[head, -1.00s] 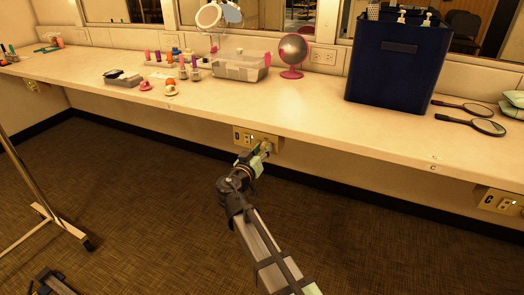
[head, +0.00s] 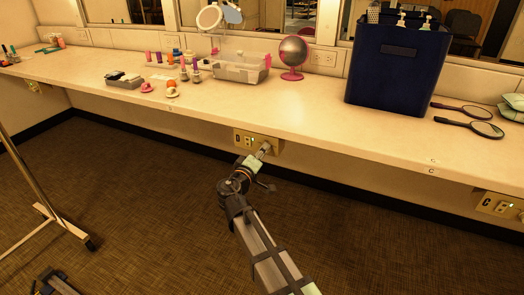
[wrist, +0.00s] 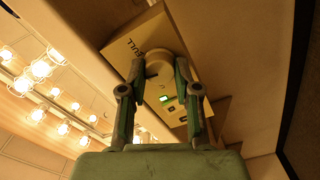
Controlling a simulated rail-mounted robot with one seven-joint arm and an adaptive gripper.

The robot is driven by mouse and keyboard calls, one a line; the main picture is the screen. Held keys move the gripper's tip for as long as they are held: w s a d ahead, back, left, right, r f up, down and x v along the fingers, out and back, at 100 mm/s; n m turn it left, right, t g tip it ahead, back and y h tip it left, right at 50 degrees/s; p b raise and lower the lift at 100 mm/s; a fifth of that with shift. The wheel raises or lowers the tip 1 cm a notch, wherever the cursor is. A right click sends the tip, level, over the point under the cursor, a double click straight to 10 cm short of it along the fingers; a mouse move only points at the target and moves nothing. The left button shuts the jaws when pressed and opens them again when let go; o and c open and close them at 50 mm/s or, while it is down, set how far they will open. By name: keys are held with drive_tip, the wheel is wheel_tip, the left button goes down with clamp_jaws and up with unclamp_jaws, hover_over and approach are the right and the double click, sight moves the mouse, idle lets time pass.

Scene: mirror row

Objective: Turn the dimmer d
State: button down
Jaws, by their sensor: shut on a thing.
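The dimmer d panel (head: 243,138) is a beige plate with a letter D, fixed under the front edge of the counter. In the wrist view its plate (wrist: 126,46) looks tilted, with lettering that ends in "ULL" and a lit green indicator. Its round pale knob (wrist: 158,62) sits between the two fingers. My gripper (head: 265,149) reaches up to the panel from below; in the wrist view my gripper (wrist: 160,72) is shut on the knob, one finger on each side. In the head view the knob is mostly hidden by the fingers.
The counter (head: 300,110) overhangs just above my gripper. Another panel marked C (head: 497,205) is at right. A rack leg (head: 45,190) stands at left; carpet between is clear.

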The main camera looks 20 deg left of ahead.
drive_tip(key=shift+n, duration=0.8)
drive_tip(key=shift+p, duration=0.3)
drive_tip(key=c, duration=0.8)
unclamp_jaws()
drive_tip(key=shift+w, duration=0.1)
drive_tip(key=s, duration=0.8)
drive_tip(key=s+a, duration=0.1)
drive_tip(key=s, duration=0.3)
